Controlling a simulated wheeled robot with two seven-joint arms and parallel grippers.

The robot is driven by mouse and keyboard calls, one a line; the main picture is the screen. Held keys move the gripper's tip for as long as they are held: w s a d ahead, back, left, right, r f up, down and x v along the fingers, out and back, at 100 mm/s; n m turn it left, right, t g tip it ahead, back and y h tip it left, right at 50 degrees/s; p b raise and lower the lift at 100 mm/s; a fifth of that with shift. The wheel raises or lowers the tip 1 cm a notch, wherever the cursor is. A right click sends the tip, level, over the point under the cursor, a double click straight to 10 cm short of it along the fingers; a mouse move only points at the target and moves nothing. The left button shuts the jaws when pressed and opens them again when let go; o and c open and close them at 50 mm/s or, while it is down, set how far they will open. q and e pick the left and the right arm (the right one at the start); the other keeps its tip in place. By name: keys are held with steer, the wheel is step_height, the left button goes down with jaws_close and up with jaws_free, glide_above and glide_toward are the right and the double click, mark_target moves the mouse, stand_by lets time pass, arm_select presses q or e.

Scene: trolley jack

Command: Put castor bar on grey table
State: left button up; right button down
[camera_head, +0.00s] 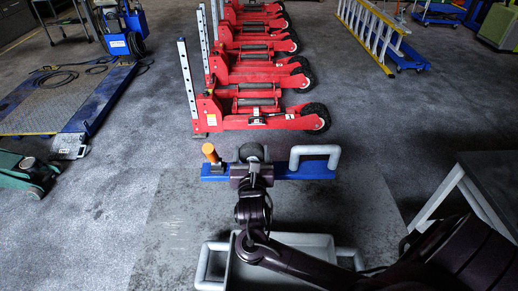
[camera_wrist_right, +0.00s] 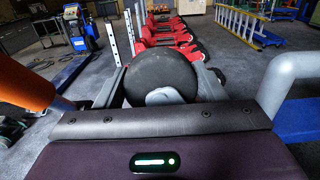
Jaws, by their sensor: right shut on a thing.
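The castor bar (camera_head: 305,170) is a blue bar with an orange upright grip at its left end, a dark castor wheel in the middle and a light grey handle at its right. My right gripper (camera_head: 252,166) is shut on its middle, by the wheel. In the right wrist view the wheel (camera_wrist_right: 160,78) sits between the fingers, with the orange grip at left and the grey handle at right. The bar looks level; its height above the floor is hard to tell. The grey table (camera_head: 491,169) stands at the right, partly hidden by my arm. My left gripper is not in view.
Several red trolley jacks (camera_head: 262,118) stand in a row ahead. A blue-edged platform (camera_head: 85,110) is at the left. A light grey tray with handles (camera_head: 236,262) is at the bottom. A yellow ladder (camera_head: 370,35) is at the back right. Floor between bar and table is clear.

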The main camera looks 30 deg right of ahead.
step_height(320, 180, down, 15)
steer(key=b, duration=0.1)
steer(key=shift+b, duration=0.3)
steer(key=shift+f, duration=0.15)
steer(key=shift+f, duration=0.35)
steer(key=shift+f, duration=0.15)
steer(key=c, duration=0.6)
jaws_free()
steer(key=shift+f, duration=0.15)
steer(key=shift+o, duration=1.4)
steer(key=shift+s+a, duration=0.1)
